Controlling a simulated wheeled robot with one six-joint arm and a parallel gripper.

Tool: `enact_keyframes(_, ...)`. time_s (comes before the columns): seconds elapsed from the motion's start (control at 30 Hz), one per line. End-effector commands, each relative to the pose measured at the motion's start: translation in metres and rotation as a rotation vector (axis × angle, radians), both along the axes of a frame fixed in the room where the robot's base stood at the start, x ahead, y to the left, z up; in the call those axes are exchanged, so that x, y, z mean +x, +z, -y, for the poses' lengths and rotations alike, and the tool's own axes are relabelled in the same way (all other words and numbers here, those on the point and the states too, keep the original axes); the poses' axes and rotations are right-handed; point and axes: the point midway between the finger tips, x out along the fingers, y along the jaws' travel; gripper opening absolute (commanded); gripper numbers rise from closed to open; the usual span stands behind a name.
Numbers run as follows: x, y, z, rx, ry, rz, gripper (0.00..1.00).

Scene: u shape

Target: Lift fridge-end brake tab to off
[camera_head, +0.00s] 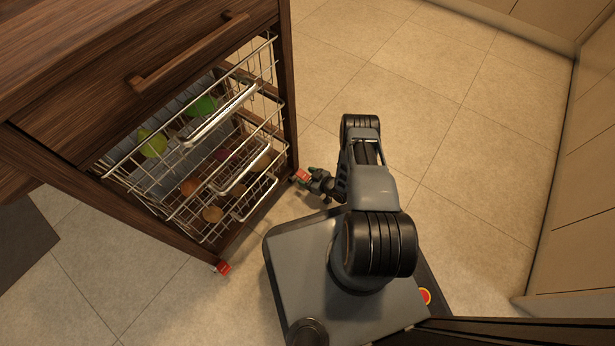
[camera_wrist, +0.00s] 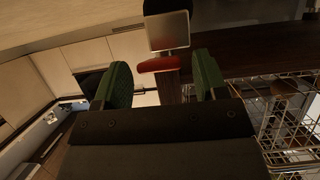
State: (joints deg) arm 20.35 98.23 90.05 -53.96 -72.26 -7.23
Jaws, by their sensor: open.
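A wooden kitchen cart has small red brake tabs low at its corners. One red tab (camera_head: 302,176) is at the cart's right corner, and another red tab (camera_head: 222,268) is at the near corner. No fridge shows clearly, so I cannot tell from the view alone which is the fridge end. My gripper (camera_head: 313,178) is low beside the right-corner tab. In the wrist view my gripper (camera_wrist: 161,82) is open, its green fingers to either side of a red tab (camera_wrist: 158,64) just ahead. A grey metal caster plate (camera_wrist: 169,31) adjoins that tab. No contact is visible.
The wooden cart (camera_head: 150,100) holds wire baskets (camera_head: 215,150) with green and brown items, partly pulled out beside my arm. Tiled floor is free behind my arm. Pale cabinets (camera_head: 575,200) stand along the right. A dark mat (camera_head: 25,240) lies at left.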

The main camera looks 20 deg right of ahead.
Motion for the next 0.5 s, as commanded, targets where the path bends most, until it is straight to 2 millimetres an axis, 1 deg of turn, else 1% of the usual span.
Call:
enact_keyframes(0.07, -0.0001, 0.0000, -0.0009, 0.000, 0.002, 0.000, 0.66)
enact_keyframes(0.1, -0.0002, 0.0000, -0.0011, 0.000, 0.002, 0.000, 0.64)
enact_keyframes(0.5, -0.0003, 0.0000, 0.0002, 0.000, 0.000, 0.000, 0.26)
